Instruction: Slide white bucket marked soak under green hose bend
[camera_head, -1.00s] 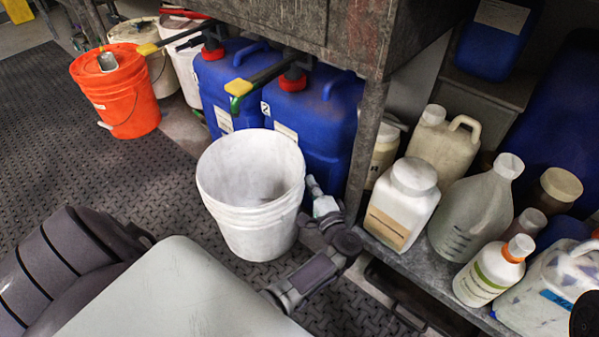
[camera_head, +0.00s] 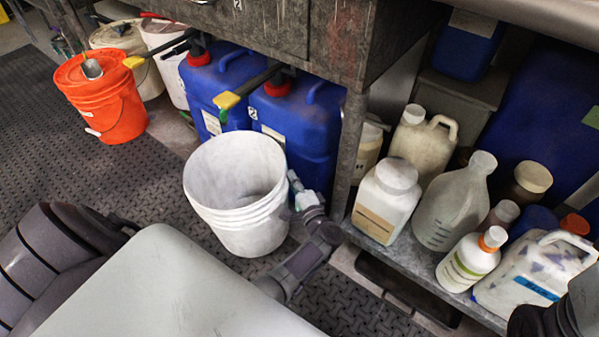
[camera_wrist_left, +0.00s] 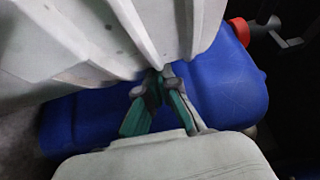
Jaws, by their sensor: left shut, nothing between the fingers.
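A white ribbed bucket (camera_head: 250,226) stands upright and open on the dark floor, in front of two blue jugs; I see no soak marking on it. A short green bend (camera_head: 223,115) hangs below a yellow-tipped spout (camera_head: 229,99) on a jug, beyond the bucket's far rim. My left gripper (camera_head: 304,196) is at the bucket's right side, shut and empty. In the left wrist view its fingers (camera_wrist_left: 163,82) point at the bucket's ribbed wall (camera_wrist_left: 95,45); I cannot tell whether they touch. My right gripper is out of view.
Blue jugs (camera_head: 315,122) stand behind the bucket under a worn bench (camera_head: 335,40). A bench leg (camera_head: 350,150) and a low shelf with white bottles (camera_head: 387,200) lie to the right. An orange bucket (camera_head: 105,105) stands at left, with clear floor between.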

